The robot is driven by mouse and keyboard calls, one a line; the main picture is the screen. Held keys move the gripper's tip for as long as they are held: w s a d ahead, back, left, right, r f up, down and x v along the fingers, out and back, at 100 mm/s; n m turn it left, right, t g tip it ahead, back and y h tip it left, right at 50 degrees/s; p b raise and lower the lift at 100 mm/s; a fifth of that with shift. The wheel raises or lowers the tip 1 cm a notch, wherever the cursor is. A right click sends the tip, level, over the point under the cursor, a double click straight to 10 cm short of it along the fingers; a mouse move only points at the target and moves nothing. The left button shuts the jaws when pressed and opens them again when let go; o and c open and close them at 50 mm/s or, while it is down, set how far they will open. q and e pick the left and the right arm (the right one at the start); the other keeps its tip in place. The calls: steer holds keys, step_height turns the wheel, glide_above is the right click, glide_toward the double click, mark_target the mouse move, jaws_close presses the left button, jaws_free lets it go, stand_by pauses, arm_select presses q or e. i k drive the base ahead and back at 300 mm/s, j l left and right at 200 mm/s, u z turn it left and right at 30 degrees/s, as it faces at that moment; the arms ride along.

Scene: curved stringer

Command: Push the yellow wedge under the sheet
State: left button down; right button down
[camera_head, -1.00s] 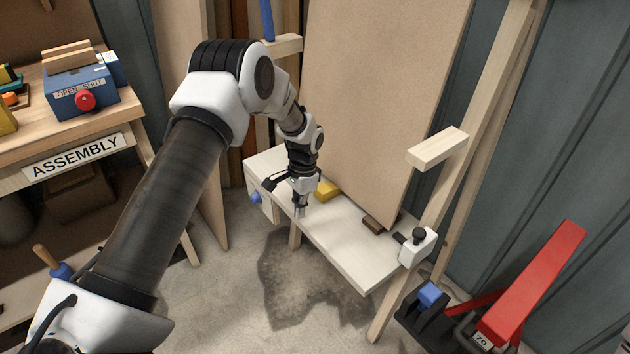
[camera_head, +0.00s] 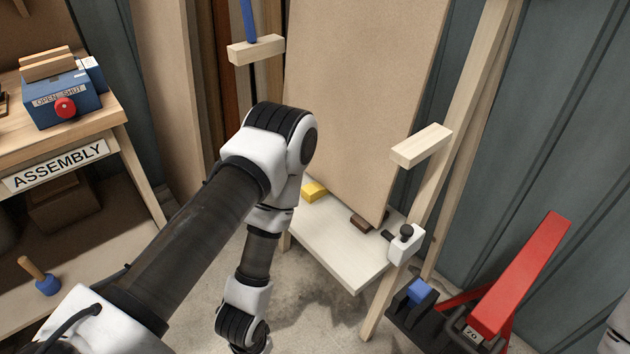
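The yellow wedge (camera_head: 314,191) lies on the white shelf (camera_head: 338,252), at the lower left of the large brown sheet (camera_head: 355,105). It is partly visible beside my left arm, and I cannot tell how much of it is beneath the sheet's lower edge. The sheet stands nearly upright and leans back. A small dark brown block (camera_head: 365,221) is at the sheet's lower right corner. My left arm bends at the elbow and hangs down in front of the shelf's left end. Its gripper is out of the picture below. My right gripper is not in view.
A wooden post with a peg (camera_head: 421,146) and a white clamp (camera_head: 405,244) stands at the shelf's right. A red jack-like tool (camera_head: 520,275) is on the floor at right. The assembly bench (camera_head: 60,140) with a blue box (camera_head: 62,98) is at left.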

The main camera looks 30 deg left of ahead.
mark_target(312, 192)
steer(key=j+u, duration=0.2)
steer(key=u, duration=0.2)
steer(key=i+j+u, duration=0.1)
steer(key=u, duration=0.25)
steer(key=i+j+u, duration=0.15)
steer(key=u, duration=0.25)
steer(key=i+u, duration=0.1)
steer(key=u, duration=0.25)
